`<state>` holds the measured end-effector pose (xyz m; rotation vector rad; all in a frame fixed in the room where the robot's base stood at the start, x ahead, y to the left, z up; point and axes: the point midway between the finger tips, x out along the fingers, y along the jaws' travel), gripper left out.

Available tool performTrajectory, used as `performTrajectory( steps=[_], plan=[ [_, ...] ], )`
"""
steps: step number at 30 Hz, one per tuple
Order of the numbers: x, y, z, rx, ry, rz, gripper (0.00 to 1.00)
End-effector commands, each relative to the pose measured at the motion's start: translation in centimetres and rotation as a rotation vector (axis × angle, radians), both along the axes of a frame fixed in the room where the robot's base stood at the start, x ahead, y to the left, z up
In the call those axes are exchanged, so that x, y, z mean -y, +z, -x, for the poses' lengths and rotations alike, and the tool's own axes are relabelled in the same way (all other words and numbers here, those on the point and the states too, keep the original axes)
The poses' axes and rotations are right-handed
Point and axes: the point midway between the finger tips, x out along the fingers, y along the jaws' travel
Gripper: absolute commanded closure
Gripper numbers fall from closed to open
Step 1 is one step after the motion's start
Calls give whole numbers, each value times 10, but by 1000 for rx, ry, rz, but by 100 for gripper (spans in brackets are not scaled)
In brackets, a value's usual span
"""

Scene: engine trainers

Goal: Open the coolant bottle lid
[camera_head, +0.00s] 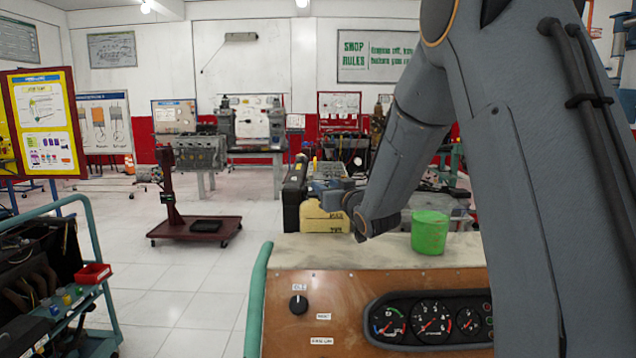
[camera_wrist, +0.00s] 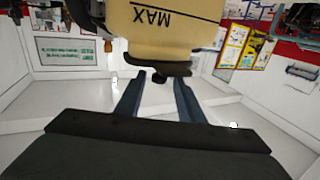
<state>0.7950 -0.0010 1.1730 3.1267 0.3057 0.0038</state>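The coolant bottle (camera_head: 318,219) is a pale yellow container standing on the bench's far side in the head view. In the wrist view, which looks upside down, the bottle (camera_wrist: 175,28) fills the top centre with a MAX mark. Its dark lid (camera_wrist: 150,62) has a small knob. My gripper (camera_head: 325,190) is over the bottle top in the head view, partly hidden by my wrist. In the wrist view my gripper (camera_wrist: 160,82) is open, its two fingers apart, with the lid knob between or just beyond the tips. Contact cannot be told.
A green cup (camera_head: 430,232) stands on the bench top (camera_head: 340,251) right of the bottle. A black case (camera_head: 292,196) is close at the bottle's left. The bench front carries a gauge panel (camera_head: 430,318). A teal rail (camera_head: 258,300) edges its left side.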

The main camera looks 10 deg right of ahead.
Motion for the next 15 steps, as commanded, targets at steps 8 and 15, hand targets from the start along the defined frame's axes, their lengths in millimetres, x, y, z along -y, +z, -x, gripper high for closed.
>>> performTrajectory(
  steps=[8, 15],
  plan=[
    [-7, 0, -40, -1, -1, 0, 65],
    [-11, -1, -54, -3, 0, 1, 65]
  ],
)
